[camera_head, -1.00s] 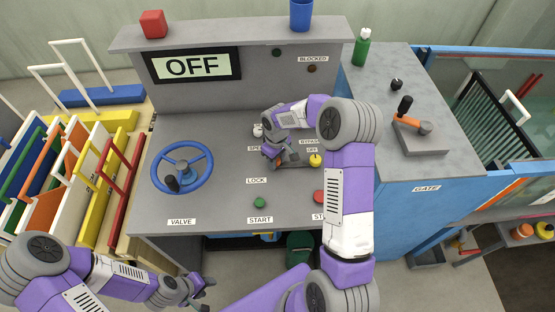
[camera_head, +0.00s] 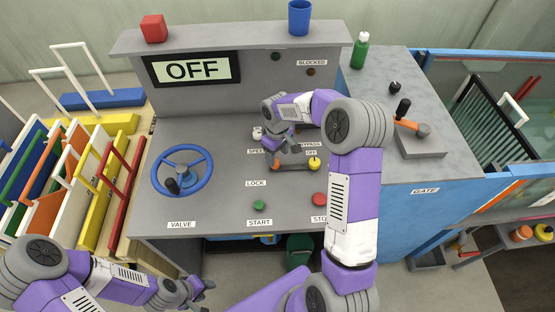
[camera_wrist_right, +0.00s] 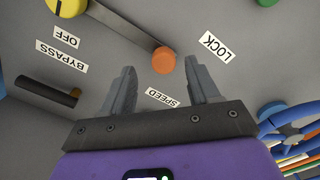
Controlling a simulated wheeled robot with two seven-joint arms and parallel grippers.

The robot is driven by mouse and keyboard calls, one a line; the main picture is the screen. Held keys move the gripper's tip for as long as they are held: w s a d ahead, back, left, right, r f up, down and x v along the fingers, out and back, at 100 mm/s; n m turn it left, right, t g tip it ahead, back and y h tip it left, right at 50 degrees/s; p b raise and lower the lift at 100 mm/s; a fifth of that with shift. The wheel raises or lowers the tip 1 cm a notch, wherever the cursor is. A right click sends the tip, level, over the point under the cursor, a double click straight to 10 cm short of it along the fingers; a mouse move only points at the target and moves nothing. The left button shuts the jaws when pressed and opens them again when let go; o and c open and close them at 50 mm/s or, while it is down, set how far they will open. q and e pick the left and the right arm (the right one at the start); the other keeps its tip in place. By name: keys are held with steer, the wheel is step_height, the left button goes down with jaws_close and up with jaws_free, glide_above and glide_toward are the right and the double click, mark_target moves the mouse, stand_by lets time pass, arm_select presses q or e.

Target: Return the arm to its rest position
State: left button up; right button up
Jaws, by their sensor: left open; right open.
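My right arm reaches over the grey console (camera_head: 215,130). Its gripper (camera_head: 285,150) hangs above the panel near the SPEED and BYPASS labels, open and empty. In the right wrist view its two fingers (camera_wrist_right: 158,85) are spread apart, with the SPEED label between them. An orange knob (camera_wrist_right: 164,60) on a grey bar lies just beyond the fingertips, apart from them. A yellow knob (camera_head: 314,163) sits at the bar's other end. My left gripper (camera_head: 200,290) is open and empty in front of the console, at the lower left.
A blue valve wheel (camera_head: 182,170) is left on the console. The green START button (camera_head: 258,205) and red STOP button (camera_head: 320,199) are near the front edge. A blue cup (camera_head: 300,18) and red cube (camera_head: 154,28) stand on the top shelf. The display reads OFF (camera_head: 192,70).

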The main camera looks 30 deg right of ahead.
steer(key=shift+r, duration=1)
